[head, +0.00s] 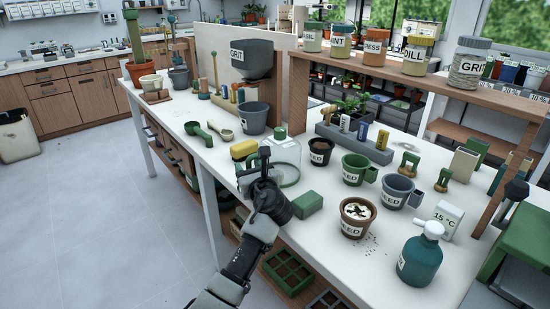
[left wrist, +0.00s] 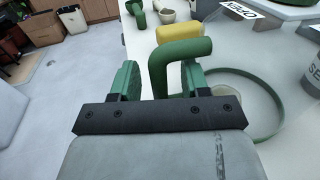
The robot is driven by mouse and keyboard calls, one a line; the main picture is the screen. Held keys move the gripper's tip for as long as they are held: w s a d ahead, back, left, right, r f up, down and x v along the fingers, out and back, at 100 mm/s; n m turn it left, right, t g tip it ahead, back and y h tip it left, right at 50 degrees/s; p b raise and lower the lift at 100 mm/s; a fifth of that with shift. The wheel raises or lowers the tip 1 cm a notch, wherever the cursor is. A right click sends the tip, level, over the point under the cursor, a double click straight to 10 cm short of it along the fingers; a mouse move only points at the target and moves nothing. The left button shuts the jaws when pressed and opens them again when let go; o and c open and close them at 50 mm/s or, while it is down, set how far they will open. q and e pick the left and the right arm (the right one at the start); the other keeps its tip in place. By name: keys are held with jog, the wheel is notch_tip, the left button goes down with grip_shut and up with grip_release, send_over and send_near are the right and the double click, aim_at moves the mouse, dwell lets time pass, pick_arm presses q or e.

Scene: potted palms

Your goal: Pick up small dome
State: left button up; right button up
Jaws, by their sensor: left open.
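A clear dome (head: 288,158) with a green rim and a small green knob stands on the white bench, just right of my left gripper; I take it for the small dome. In the left wrist view a green rim (left wrist: 276,122) shows at the right. My left gripper (head: 262,158) is open at the bench's front edge and partly covers the dome's left side. In the left wrist view a thick bent green handle (left wrist: 180,50) shows between the green finger pads. I cannot tell whether it touches them or belongs to the dome.
A yellow block (head: 243,149) lies behind the gripper, and a green block (head: 307,204) to its right. Pots, including a brown pot (head: 356,218), and a teal bottle (head: 419,258) crowd the right. A wooden shelf (head: 420,72) stands over the back. Open floor lies left.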

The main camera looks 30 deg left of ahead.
pick_arm(q)
jog(key=shift+r, duration=0.1)
grip_shut()
jog(key=shift+r, duration=0.15)
